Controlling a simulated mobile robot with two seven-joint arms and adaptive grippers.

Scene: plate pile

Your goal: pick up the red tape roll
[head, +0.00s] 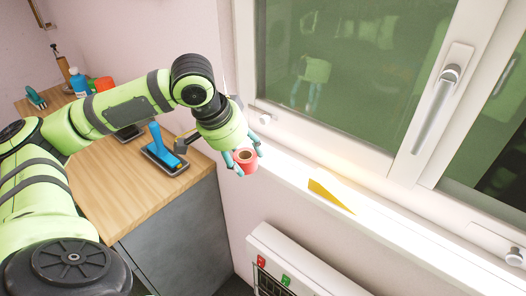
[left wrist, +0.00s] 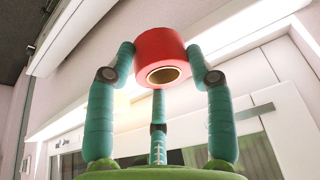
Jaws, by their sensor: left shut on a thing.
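The red tape roll (head: 245,167) has a brown core and sits between the teal fingers of my left gripper (head: 246,158). In the head view it is held in front of the window ledge, beside the right end of the wooden counter. In the left wrist view the red tape roll (left wrist: 160,54) is at the top middle, with the fingers of my left gripper (left wrist: 158,75) closed around it. Its core opening faces the wrist camera. My right gripper is not in view.
A yellow wedge (head: 330,196) lies on the white window sill (head: 375,208). The wooden counter (head: 125,194) holds a blue-handled tool (head: 163,145) on a dark base, with bottles at the back. A white radiator-like unit (head: 300,262) stands below the sill. The window handle (head: 440,95) juts out.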

